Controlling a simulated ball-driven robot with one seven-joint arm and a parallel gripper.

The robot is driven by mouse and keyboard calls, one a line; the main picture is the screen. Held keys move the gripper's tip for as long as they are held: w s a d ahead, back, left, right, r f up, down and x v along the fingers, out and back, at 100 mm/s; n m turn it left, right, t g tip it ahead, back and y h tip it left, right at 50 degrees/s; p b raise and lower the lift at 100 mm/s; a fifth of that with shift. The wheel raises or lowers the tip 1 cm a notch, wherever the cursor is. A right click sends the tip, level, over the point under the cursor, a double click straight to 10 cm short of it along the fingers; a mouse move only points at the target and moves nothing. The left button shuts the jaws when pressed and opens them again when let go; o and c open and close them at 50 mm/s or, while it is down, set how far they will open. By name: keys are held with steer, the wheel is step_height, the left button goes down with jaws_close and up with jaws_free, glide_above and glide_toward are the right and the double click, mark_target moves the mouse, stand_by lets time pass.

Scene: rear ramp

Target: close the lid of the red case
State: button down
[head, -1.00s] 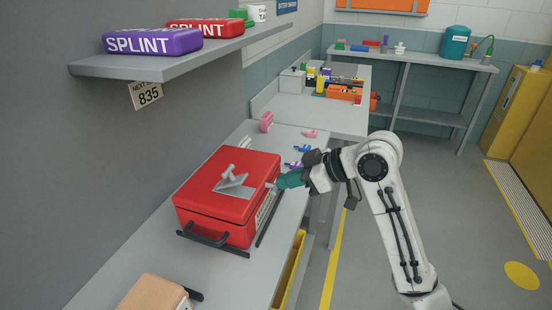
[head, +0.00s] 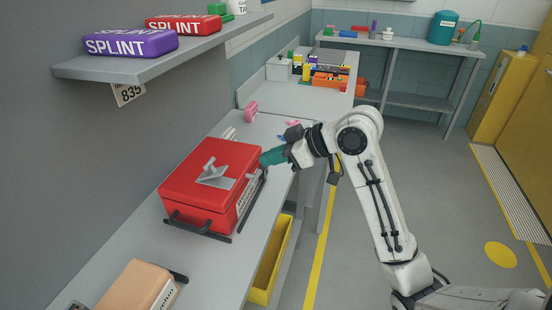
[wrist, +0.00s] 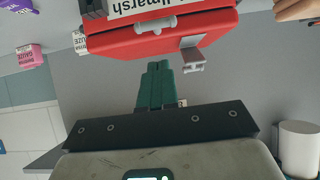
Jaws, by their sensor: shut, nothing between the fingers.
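The red case (head: 178,187) sits on the grey bench in the head view. Its lid (head: 235,158) looks flat and down on the body; I cannot tell whether a narrow gap remains. A grey metal fitting (head: 214,176) is on top of the lid. My gripper (head: 264,159) has green fingers, which are shut and empty, at the case's right side near its far corner. In the wrist view, the fingers (wrist: 157,72) point towards the case (wrist: 150,43), with a white label and a metal latch (wrist: 193,55); contact is unclear.
A shelf (head: 110,68) with splint boxes overhangs the bench at left. A tan box (head: 135,287) lies at the near end. A pink box (head: 251,112) stands beyond the case. A yellow bin (head: 271,262) is below the bench edge. The floor at right is open.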

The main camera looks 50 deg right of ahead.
steer(key=v, duration=0.9)
steer(key=shift+d, duration=0.1)
